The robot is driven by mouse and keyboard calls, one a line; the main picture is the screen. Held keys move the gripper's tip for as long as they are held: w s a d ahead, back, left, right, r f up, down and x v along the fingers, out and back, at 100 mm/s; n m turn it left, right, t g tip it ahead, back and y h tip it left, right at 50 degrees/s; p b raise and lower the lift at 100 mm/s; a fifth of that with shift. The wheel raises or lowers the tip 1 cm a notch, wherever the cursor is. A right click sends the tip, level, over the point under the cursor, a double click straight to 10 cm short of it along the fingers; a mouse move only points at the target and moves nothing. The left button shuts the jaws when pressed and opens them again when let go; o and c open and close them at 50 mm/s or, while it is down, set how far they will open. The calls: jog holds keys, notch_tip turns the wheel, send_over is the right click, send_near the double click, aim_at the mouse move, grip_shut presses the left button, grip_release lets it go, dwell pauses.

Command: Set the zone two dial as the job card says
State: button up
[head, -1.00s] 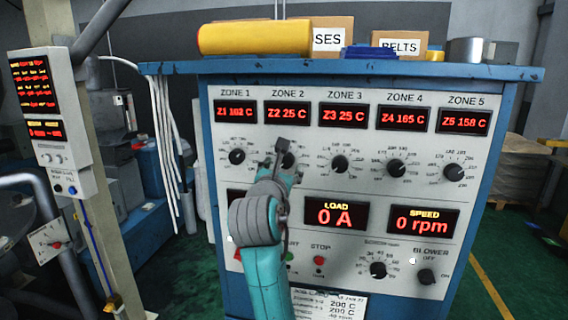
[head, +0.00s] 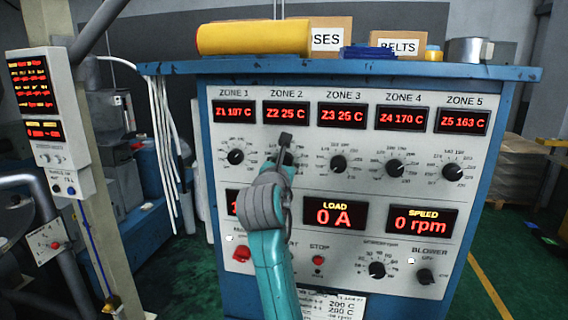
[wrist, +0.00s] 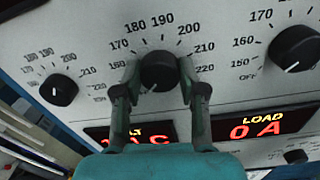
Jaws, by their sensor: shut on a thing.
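The zone two dial (wrist: 160,72) is a round black knob with a printed scale running past 170, 180, 190, 200 and 220. My gripper (wrist: 158,88) has a finger on each side of it and is shut on it. A small white mark shows at the knob's lower edge. In the head view my gripper (head: 286,142) covers most of this dial. The zone two display (head: 286,114) reads Z2 25 C. The job card (head: 332,304) is at the panel's bottom; two lines read 200 C, and its top and left parts are hard to read or hidden.
The zone one dial (wrist: 58,89) and zone three dial (wrist: 295,48) flank the held one. Below are the load display (head: 336,214), the red stop button (head: 318,260) and the blower knob (head: 426,276). A yellow roll (head: 254,38) and boxes stand on top.

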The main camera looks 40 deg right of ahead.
jog(key=shift+m, duration=0.4)
jog(key=m, duration=0.3)
jog(key=shift+m, duration=0.4)
jog(key=m, duration=0.4)
jog(key=shift+f+m, duration=0.1)
jog(key=shift+m, duration=0.2)
jog(key=m, duration=0.4)
jog(key=shift+s+m, duration=0.1)
jog(key=shift+m, duration=0.3)
jog(key=m, duration=0.4)
jog(key=shift+f+m+h, duration=0.1)
jog(key=shift+m+h, duration=0.2)
jog(key=shift+w+f+m+g, duration=0.1)
jog(key=shift+m+g, duration=0.15)
jog(key=shift+m, duration=4.25)
jog(key=shift+w+f+m+g, duration=0.1)
jog(key=shift+m+g, duration=0.15)
jog(key=shift+m, duration=4.25)
